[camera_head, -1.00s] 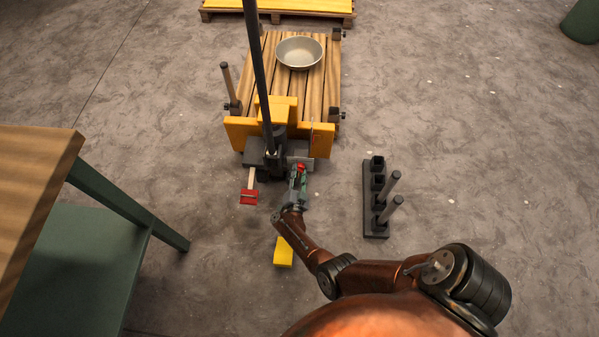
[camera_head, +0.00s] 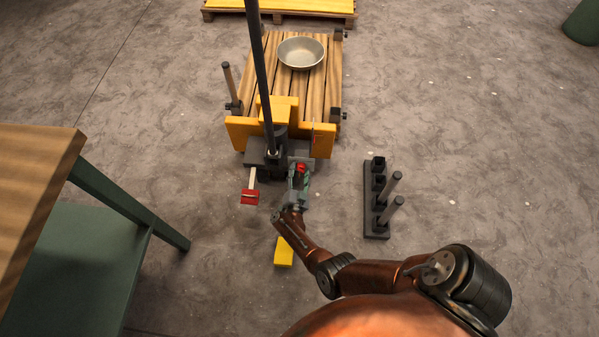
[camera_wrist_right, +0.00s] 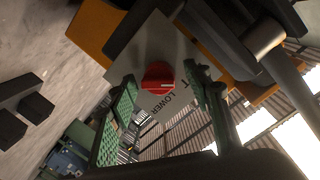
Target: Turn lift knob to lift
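The red lift knob (camera_head: 301,168) sits on a grey plate at the near end of the yellow lift cart (camera_head: 240,132). In the right wrist view the round red knob (camera_wrist_right: 158,77) has a pale line on its face, with "LOWER" and a partly hidden word ending in "T" printed nearby. My right gripper (camera_head: 299,183) is at the knob. In the wrist view its green-padded fingers (camera_wrist_right: 163,92) are apart, one on each side of the knob, with visible gaps. Contact is not visible. My left gripper is not in view.
A metal bowl (camera_head: 302,53) rests on the cart's wooden slats. A tall dark pole (camera_head: 262,75) and a red pedal (camera_head: 250,197) are left of my gripper. A dark peg rack (camera_head: 373,205) stands right, a table (camera_head: 35,165) left. Floor right of the rack is clear.

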